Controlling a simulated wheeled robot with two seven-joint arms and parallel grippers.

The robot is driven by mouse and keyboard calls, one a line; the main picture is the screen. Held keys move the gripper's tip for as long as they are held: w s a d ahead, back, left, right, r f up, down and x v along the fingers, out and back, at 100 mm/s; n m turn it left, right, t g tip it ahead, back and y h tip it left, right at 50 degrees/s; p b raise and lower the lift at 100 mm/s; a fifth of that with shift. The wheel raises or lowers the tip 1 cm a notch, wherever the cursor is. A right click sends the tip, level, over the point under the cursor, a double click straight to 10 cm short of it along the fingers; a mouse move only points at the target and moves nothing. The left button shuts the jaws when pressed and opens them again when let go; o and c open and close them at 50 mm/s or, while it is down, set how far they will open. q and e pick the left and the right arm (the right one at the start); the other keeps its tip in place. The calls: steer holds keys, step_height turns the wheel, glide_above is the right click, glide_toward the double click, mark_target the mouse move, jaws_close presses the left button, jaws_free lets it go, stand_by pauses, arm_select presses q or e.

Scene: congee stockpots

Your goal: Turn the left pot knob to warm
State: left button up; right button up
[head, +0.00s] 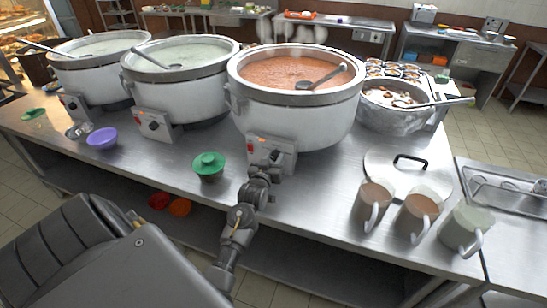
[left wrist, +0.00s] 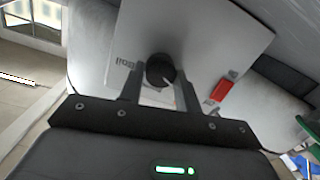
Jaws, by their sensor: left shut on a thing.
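Three large white pots stand in a row: the left pot (head: 93,83) and the middle pot (head: 180,98) hold pale congee, the right one (head: 298,118) reddish congee. Each has a grey control box at its front; the left pot's box (head: 74,106) has no gripper near it. My left gripper (head: 263,172) is at the right pot's control box (head: 286,158). In the left wrist view its fingers (left wrist: 160,88) are shut on a round black knob (left wrist: 160,68) with a pale pointer line. "Boil" lettering and a red switch (left wrist: 223,90) are beside it. My right gripper is not in view.
A green-lidded jar (head: 208,165) and a purple bowl (head: 102,138) stand along the steel counter's front. A round lid (head: 385,165) and three mugs, one here (head: 418,212), are at right. A metal basin (head: 385,117) with a ladle stands behind them.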

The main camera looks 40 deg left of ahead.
arm_select(q)
steer(key=shift+n, duration=0.4)
steer(key=o, duration=1)
steer(key=shift+s, duration=0.2)
steer(key=b+v, duration=0.1)
steer(key=v, duration=0.9)
steer(key=shift+s+d+r, duration=0.1)
steer(key=shift+s, duration=0.05)
